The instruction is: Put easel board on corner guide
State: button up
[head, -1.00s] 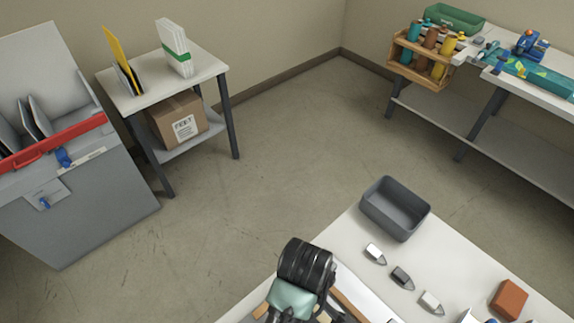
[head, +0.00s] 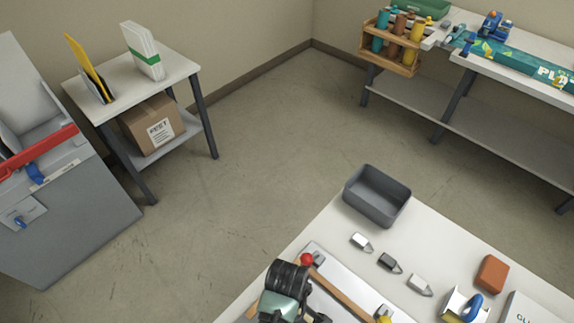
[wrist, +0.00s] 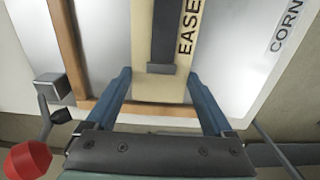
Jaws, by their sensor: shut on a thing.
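My gripper (wrist: 157,76) is shut on the easel board (wrist: 159,90), with one blue finger at each side of its near end. The board is cream with a dark grey strip and letters reading "EASE". Its far part runs out of the wrist view. Under it lies the corner guide, a white plate (wrist: 235,75) lettered "CORN", with wooden strips along its left and near sides. The board overlaps the near strip in the picture; I cannot tell whether it touches the guide. In the head view the guide (head: 322,302) is partly behind my wrist, and the board is hidden.
A red knob (head: 307,259) and a metal clamp stand at the guide's corner. On the white table are a grey bin (head: 377,196), several small metal blocks, an orange block (head: 491,273) and a blue-handled tool (head: 471,307). Floor beyond the table is clear.

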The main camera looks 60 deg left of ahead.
jog(key=shift+f, duration=0.15)
jog(key=o, duration=1.2)
jog(key=shift+c, duration=0.2)
notch_tip(320, 180, up, 12)
jog(key=shift+r, duration=0.2)
